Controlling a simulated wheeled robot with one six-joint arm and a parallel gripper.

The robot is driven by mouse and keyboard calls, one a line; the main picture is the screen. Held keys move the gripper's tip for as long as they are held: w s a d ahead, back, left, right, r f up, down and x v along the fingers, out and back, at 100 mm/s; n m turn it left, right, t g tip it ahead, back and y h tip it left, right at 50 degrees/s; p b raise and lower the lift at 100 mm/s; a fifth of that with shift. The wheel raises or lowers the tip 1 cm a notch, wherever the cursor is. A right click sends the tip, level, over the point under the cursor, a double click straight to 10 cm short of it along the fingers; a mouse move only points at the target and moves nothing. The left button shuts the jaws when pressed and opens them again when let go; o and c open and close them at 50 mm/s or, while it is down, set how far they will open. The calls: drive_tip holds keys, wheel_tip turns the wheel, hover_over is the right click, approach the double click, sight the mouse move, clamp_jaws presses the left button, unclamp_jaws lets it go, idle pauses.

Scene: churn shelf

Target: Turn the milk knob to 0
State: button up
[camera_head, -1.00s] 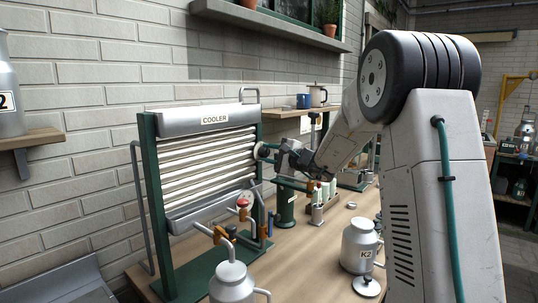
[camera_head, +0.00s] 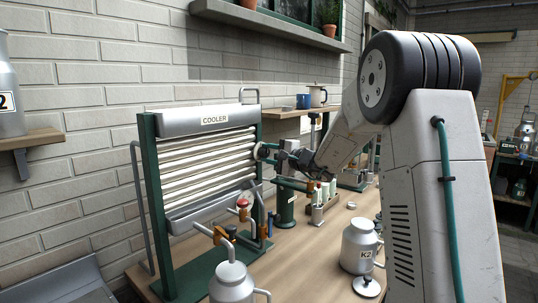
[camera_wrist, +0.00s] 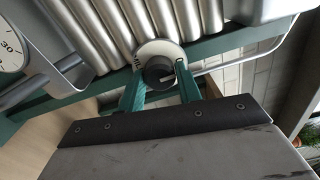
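The milk knob (camera_wrist: 156,71) is a dark round knob on a pale disc on the cooler's green post. The disc bears lettering at its left edge and a mark like a 0 at its right edge. A light pointer line on the knob points right and slightly down in the wrist view. My gripper (camera_wrist: 160,88) has its green fingers apart, one on each side of the knob, with gaps showing. Whether either finger touches it is unclear. In the head view, my gripper (camera_head: 279,157) is at the cooler's right post, by the small disc (camera_head: 262,151).
The cooler (camera_head: 212,122) has ribbed metal tubes and stands on the bench. A round gauge (camera_wrist: 10,50) shows at the wrist view's left. Pipes with a red-handled valve (camera_head: 241,203), a milk can (camera_head: 232,284) and can K2 (camera_head: 358,246) stand nearby.

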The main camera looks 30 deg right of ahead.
drive_tip(key=shift+o, duration=1.4)
drive_tip(key=v, duration=0.7)
drive_tip(key=shift+s+d, duration=0.15)
drive_tip(key=shift+s, duration=0.2)
